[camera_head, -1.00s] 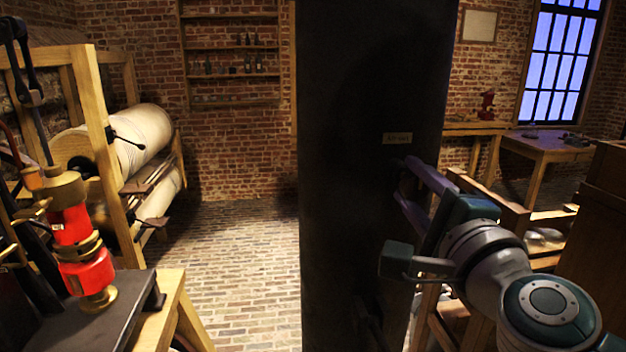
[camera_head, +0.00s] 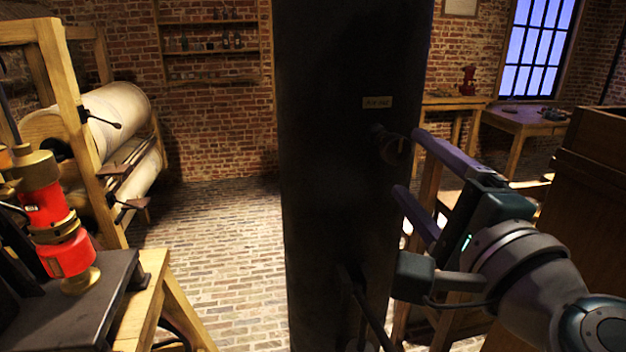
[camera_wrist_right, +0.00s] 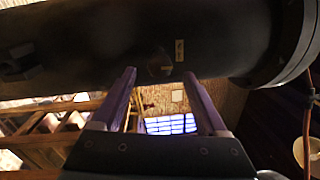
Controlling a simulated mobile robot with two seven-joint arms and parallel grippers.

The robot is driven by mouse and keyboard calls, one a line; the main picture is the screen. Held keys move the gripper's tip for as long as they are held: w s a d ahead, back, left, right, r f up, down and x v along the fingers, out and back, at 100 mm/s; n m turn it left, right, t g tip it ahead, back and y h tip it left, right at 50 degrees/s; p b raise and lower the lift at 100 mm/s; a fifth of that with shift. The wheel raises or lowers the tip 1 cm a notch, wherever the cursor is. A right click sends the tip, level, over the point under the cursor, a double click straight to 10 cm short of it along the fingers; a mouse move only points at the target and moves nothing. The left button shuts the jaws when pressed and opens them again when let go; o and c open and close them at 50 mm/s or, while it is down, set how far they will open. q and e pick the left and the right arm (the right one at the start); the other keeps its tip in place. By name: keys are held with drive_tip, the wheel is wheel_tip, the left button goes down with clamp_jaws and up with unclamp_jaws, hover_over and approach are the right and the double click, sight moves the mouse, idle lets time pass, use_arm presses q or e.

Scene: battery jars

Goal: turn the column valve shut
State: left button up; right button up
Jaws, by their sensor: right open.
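The dark column (camera_head: 335,180) stands upright in the middle of the head view, with a small brass label plate (camera_head: 377,102) on it. Just below the plate is the small, dark round valve (camera_head: 390,148), dim against the column. My right gripper (camera_head: 408,163) is open and empty, its two purple fingers pointing at the column, the upper fingertip close to the valve's right side. In the right wrist view the valve (camera_wrist_right: 160,68) shows dimly between the fingertips of the gripper (camera_wrist_right: 160,75); whether they touch it I cannot tell. My left gripper is not in view.
A wooden cabinet (camera_head: 600,165) stands close to my right arm. A red and brass device (camera_head: 60,235) sits on a bench (camera_head: 155,290) at left, before a wooden frame with large pale rolls (camera_head: 115,120). The brick floor (camera_head: 220,230) left of the column is clear.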

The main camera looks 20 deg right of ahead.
drive_tip(key=shift+b+v, duration=0.4)
drive_tip(key=shift+v, duration=1.35)
